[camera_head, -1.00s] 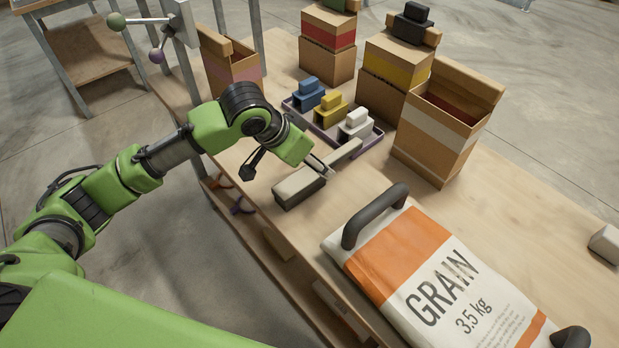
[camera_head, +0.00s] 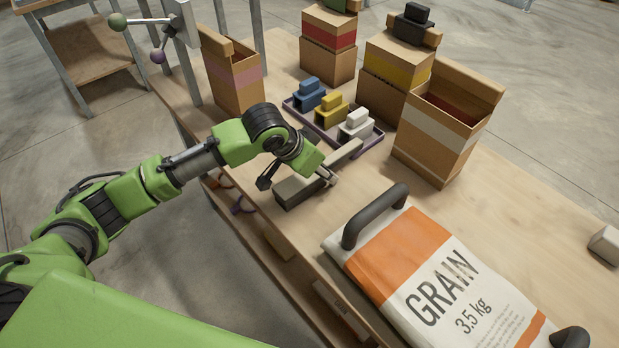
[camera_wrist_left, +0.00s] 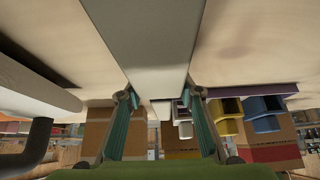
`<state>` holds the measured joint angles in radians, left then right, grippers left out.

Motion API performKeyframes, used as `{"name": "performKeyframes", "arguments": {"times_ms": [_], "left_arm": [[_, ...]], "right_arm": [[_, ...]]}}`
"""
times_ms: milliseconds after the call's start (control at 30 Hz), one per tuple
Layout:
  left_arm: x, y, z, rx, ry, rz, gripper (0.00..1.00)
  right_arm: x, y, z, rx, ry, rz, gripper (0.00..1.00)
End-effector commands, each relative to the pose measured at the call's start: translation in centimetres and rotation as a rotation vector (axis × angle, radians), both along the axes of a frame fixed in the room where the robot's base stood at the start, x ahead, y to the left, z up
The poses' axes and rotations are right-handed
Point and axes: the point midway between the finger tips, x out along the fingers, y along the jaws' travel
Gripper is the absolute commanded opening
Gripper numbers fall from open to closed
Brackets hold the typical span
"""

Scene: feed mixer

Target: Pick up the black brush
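A brush with a pale grey-beige back, a long handle and a dark underside (camera_head: 296,191) lies on the wooden table, its handle pointing to the back right. My left gripper (camera_head: 300,181) is low over the brush head, with one finger on each side of it. In the left wrist view, the brush's flat grey body (camera_wrist_left: 158,50) runs between the two spread fingers (camera_wrist_left: 157,98). The fingers are close to its sides; contact cannot be told. My right gripper is not in view.
A grain bag (camera_head: 440,275) with dark handles lies in front right. A purple-edged tray (camera_head: 366,147) with blue, yellow and white blocks is behind the brush. Cardboard boxes (camera_head: 440,130) stand further back. A black block (camera_head: 412,24) is on a box. The table's right side is mostly clear.

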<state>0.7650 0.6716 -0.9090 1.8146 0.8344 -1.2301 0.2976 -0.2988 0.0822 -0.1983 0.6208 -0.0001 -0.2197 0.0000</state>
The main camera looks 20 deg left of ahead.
Motion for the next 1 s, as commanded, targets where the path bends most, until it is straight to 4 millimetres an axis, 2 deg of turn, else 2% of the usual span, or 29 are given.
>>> {"name": "performKeyframes", "arguments": {"times_ms": [33, 67, 367, 567, 900, 1000], "left_arm": [[0.0, 0.0, 0.1, -0.001, -0.001, 0.0, 0.05], [0.0, 0.0, 0.1, -0.001, -0.001, 0.0, 0.01], [0.1, 0.0, 0.6, -0.002, -0.002, 0.0, 0.01], [0.2, -0.1, 3.0, -0.002, -0.006, 0.0, 0.01], [-4.1, 3.0, 9.4, 0.002, -0.006, 0.002, 0.01], [-6.2, 4.4, 10.1, 0.004, -0.003, 0.002, 0.01]], "right_arm": [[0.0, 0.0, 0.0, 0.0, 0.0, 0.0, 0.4], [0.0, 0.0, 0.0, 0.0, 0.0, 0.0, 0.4], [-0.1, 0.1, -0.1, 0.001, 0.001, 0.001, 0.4], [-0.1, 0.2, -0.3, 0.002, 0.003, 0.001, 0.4], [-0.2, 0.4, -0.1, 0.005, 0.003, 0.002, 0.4], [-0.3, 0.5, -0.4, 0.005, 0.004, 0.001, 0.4]]}}
